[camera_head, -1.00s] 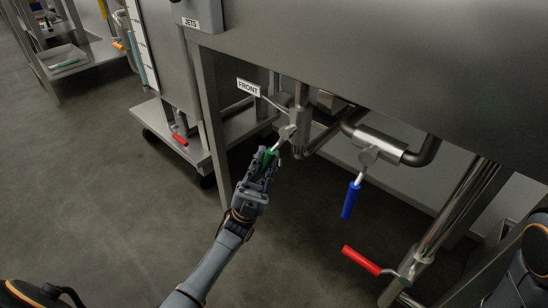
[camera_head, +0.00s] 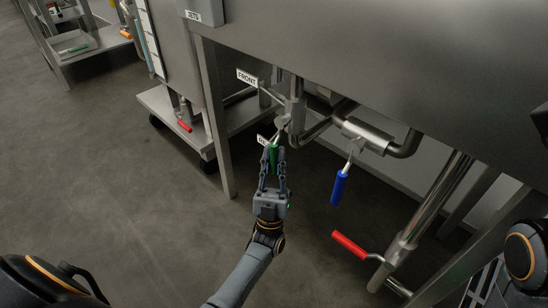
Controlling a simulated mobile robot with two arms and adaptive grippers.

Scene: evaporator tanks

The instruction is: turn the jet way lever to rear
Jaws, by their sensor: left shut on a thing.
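The jet way lever has a green handle (camera_head: 273,154) and hangs from a valve (camera_head: 284,122) under the steel tank (camera_head: 380,70). A white FRONT label (camera_head: 247,78) is fixed near the valve. A second white label (camera_head: 263,140), mostly hidden, shows just left of the lever. My left gripper (camera_head: 272,172) is below the valve, pointing up, with its fingers closed around the lower part of the green handle. The handle now points nearly straight down. My right gripper is not in view.
A lever with a blue handle (camera_head: 339,188) hangs to the right. A lever with a red handle (camera_head: 349,244) sticks out from a lower pipe. A tank leg (camera_head: 218,130) stands left of my gripper. A wheeled cart (camera_head: 186,121) is farther left. The floor at left is open.

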